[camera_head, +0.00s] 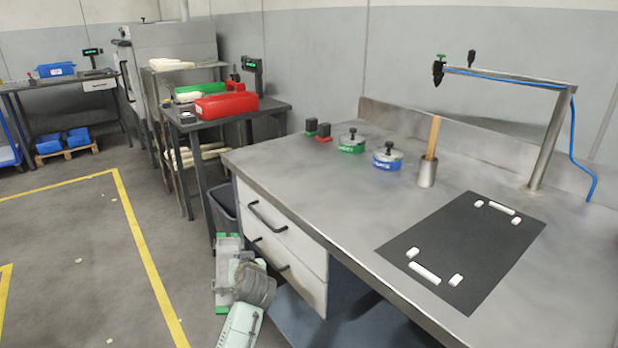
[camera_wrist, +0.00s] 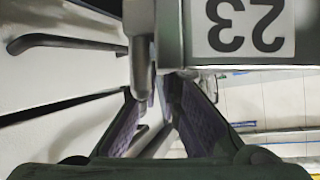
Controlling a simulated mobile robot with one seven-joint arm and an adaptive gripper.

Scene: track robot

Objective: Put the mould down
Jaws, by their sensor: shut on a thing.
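In the wrist view my gripper (camera_wrist: 158,95) is shut on a lug of a grey metal mould (camera_wrist: 170,40). The mould has a white label with an upside-down "23" and fills the top middle and right; the rest of it is cut off. In the head view my arm is low at the bottom, left of the bench drawers; my fingers cannot be made out there. A black mat (camera_head: 440,255) lies on the steel bench (camera_head: 300,190). White locating blocks (camera_head: 424,273) stand in groups near its two ends, with bare mat between them.
White drawers (camera_head: 275,240) with dark handles are close beside my gripper. A steel cup with a wooden handle (camera_head: 427,170), blue-label pot (camera_head: 388,156) and green-label pot (camera_head: 352,143) stand behind the mat. A metal post (camera_head: 552,140) with an overhead arm rises behind it.

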